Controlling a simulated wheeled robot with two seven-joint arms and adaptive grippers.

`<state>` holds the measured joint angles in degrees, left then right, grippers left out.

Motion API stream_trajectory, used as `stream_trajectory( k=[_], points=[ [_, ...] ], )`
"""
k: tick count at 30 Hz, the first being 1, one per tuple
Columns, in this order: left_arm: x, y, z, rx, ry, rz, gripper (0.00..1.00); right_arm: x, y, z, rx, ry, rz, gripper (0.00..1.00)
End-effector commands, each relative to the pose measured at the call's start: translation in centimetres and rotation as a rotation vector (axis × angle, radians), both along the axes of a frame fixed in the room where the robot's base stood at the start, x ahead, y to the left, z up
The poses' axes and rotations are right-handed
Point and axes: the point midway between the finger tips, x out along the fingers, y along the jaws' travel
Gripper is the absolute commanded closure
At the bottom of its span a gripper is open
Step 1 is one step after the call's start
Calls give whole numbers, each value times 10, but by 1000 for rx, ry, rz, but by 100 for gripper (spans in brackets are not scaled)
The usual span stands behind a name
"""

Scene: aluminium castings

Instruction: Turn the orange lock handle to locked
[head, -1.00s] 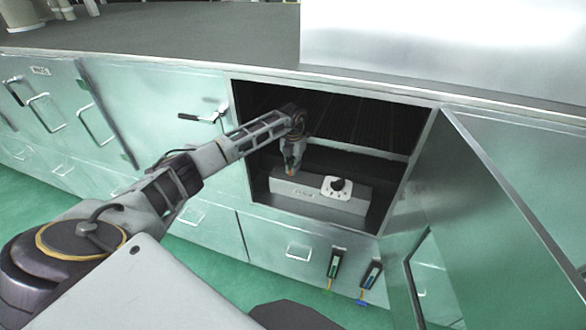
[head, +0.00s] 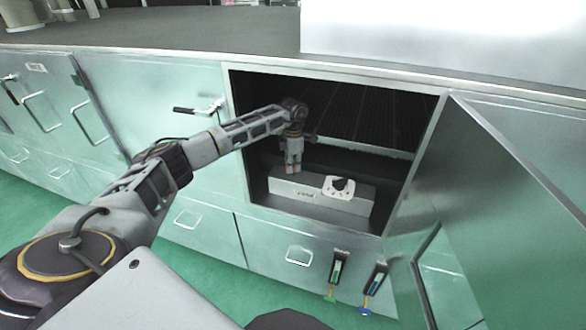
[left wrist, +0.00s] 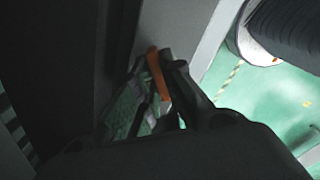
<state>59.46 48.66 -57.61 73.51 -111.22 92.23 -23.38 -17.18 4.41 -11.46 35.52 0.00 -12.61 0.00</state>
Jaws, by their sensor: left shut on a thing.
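The orange lock handle (left wrist: 156,73) shows in the left wrist view as a short orange bar between the fingers of my left gripper (left wrist: 155,62). My left gripper is shut on it. In the head view my left gripper (head: 292,168) reaches down inside the open cabinet bay, at the left end of a grey box (head: 288,189). The handle is hidden by the fingers in the head view, so its angle is hard to tell. My right gripper is in neither view.
A white panel with a black knob (head: 338,188) sits on the box, right of my gripper. The open door (head: 490,190) stands on the right. Two tagged handles (head: 337,268) hang below. A lever (head: 197,109) sticks out left of the bay.

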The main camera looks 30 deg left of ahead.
Motion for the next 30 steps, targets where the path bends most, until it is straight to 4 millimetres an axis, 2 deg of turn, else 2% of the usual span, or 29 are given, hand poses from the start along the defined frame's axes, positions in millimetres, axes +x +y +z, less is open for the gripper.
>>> stream_trajectory(
  k=[18, 30],
  points=[
    [2, 0, 2, 0, -7, -467, 100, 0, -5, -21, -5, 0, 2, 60],
    [1, 0, 2, 0, -5, -605, 100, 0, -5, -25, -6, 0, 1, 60]
  ],
)
